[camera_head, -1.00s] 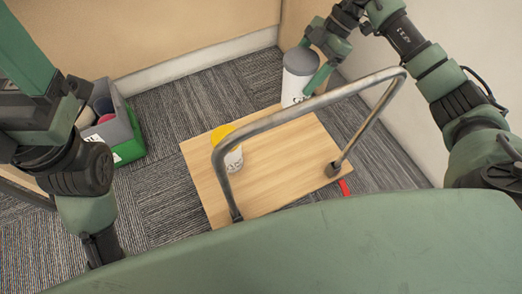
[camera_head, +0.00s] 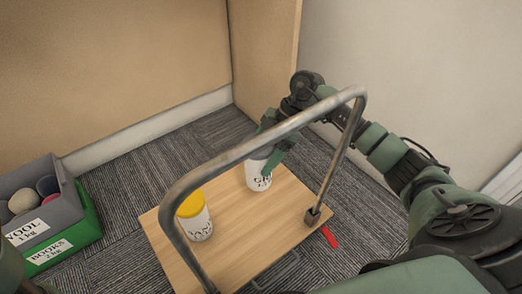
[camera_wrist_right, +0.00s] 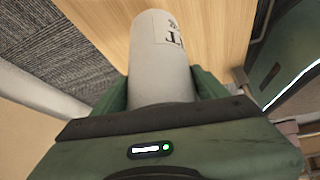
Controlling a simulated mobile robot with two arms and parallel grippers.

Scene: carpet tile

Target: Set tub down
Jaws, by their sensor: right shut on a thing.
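A white tub (camera_head: 259,180) with a black-lettered label is between the fingers of my right gripper (camera_head: 268,152). It is upright over the far part of the wooden trolley deck (camera_head: 250,226). Whether its base touches the deck I cannot tell. In the right wrist view the tub (camera_wrist_right: 160,55) sits between the two green fingers, with wood-grain deck behind it. The gripper hides the tub's top in the head view. My left gripper is not in view; only a bit of my left arm shows at the lower left.
A second white tub with a yellow lid (camera_head: 196,217) stands on the deck's left part. The trolley's metal handle (camera_head: 262,138) arches in front. Grey and green crates (camera_head: 82,235) with round items are at left. A red piece (camera_head: 329,237) lies by the deck. Walls close in behind and right.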

